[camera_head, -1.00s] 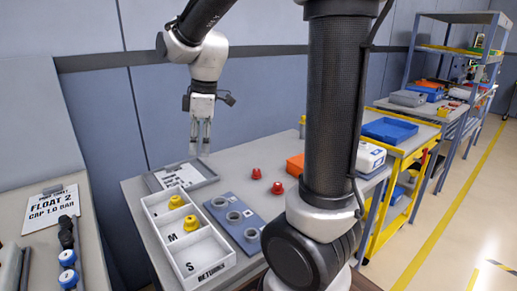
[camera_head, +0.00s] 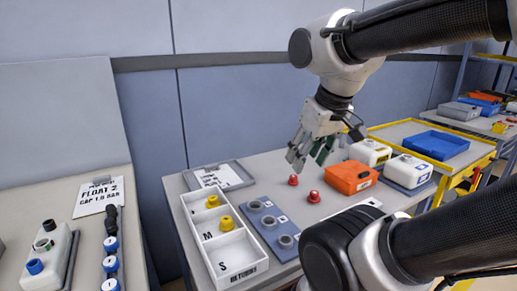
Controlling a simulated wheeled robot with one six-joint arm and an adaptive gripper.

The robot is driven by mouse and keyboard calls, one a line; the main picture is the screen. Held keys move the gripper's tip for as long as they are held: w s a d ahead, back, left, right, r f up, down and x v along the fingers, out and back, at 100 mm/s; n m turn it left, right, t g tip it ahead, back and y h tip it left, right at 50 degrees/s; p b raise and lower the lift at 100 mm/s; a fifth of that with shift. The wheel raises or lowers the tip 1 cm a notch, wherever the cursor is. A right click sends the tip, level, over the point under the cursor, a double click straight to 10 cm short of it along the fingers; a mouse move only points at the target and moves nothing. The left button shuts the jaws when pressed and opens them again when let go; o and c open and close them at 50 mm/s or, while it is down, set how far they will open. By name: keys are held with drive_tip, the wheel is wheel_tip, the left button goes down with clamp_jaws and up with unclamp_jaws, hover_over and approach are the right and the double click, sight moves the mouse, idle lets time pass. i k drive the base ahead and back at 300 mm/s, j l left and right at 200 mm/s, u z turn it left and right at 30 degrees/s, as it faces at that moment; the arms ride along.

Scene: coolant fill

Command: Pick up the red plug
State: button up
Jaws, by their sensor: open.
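Two red plugs stand on the grey table, one farther back (camera_head: 293,180) and one nearer (camera_head: 313,197). My gripper (camera_head: 308,160) hangs above the table, fingers pointing down and tilted, a little above the farther plug. It is open and appears empty. A blue-grey block (camera_head: 268,222) with several grey round fittings lies left of the plugs.
A white divided tray (camera_head: 237,252) holds yellow plugs at the left. A grey tray with a paper (camera_head: 218,177) lies behind it. An orange box (camera_head: 351,178) and white containers (camera_head: 369,152) stand close right of the plugs. A blue tray (camera_head: 437,145) is farther right.

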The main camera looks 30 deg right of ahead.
sight(293, 181)
drive_tip(key=l, duration=1.4)
